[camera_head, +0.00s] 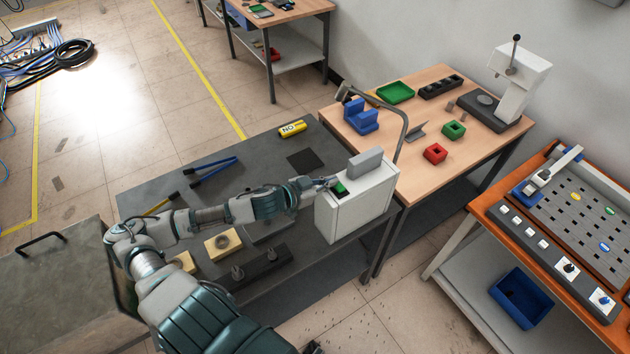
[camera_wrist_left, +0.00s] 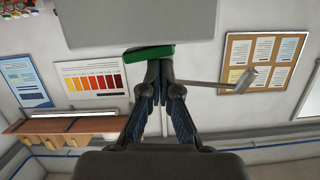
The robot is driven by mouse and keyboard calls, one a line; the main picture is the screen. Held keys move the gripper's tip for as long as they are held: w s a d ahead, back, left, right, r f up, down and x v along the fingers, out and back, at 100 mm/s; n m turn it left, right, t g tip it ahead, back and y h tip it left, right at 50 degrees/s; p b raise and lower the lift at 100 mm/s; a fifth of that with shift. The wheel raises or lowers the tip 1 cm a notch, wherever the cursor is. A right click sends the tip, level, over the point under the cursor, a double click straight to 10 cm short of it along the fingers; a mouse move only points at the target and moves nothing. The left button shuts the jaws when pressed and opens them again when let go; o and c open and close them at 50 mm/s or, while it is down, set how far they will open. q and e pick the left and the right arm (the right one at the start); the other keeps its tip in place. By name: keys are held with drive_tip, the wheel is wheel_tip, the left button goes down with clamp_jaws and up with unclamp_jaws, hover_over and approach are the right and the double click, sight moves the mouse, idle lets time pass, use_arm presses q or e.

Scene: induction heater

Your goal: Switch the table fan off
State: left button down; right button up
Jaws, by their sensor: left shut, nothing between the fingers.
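No table fan can be made out in either view. A white box-shaped unit (camera_head: 358,207) with a grey block on top stands at the right end of the dark grey table. A green switch (camera_head: 341,188) is on its upper left side. My left gripper (camera_head: 329,183) is shut and empty, with its fingertips at the green switch. In the left wrist view, the closed fingertips (camera_wrist_left: 160,66) are right by the green piece (camera_wrist_left: 150,53) under the grey-white unit (camera_wrist_left: 140,22). I cannot tell whether they touch.
The dark table (camera_head: 262,166) carries blue-handled tongs (camera_head: 212,169), a yellow marker-like block (camera_head: 292,129) and wooden blocks (camera_head: 222,244). A wooden table (camera_head: 400,155) with blue, green and red parts adjoins it. An orange bench (camera_head: 487,212) stands at right.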

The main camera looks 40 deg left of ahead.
use_arm(q)
drive_tip(key=r+p, duration=0.4)
drive_tip(key=shift+a+r, duration=0.25)
drive_tip(key=shift+r, duration=0.05)
drive_tip(key=p+v, duration=0.2)
drive_tip(key=v, duration=0.8)
drive_tip(key=shift+a+f, duration=0.2)
drive_tip(key=shift+f, duration=0.15)
drive_tip(key=shift+a, duration=0.1)
